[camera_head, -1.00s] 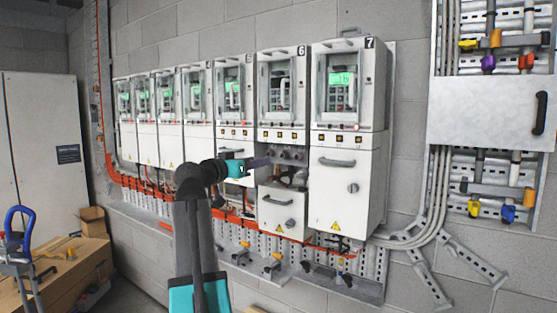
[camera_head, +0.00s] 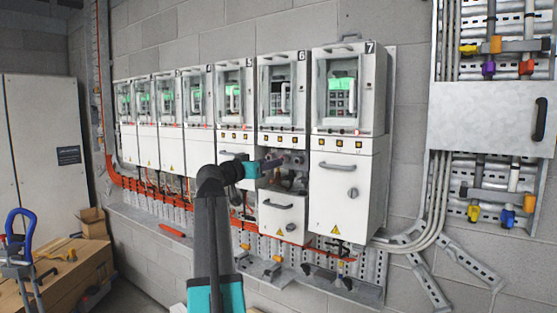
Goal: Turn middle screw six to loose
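Drive unit six (camera_head: 281,92) hangs on the wall, second from the right, with a dark screen. Its lower cover (camera_head: 282,214) sits low, so the terminal area (camera_head: 288,160) between the upper housing and the cover is exposed. The screws there are too small to tell apart. My gripper (camera_head: 270,164) is at the end of my dark arm, in front of the left part of this opening. Something purple shows at its tip. The fingers are too small to tell whether they are open or shut, or whether they touch a screw.
Drive seven (camera_head: 348,90) stands close on the right with its cover closed. More drives with lit screens run to the left, drive five (camera_head: 235,90) nearest. A wooden crate (camera_head: 75,270) stands lower left.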

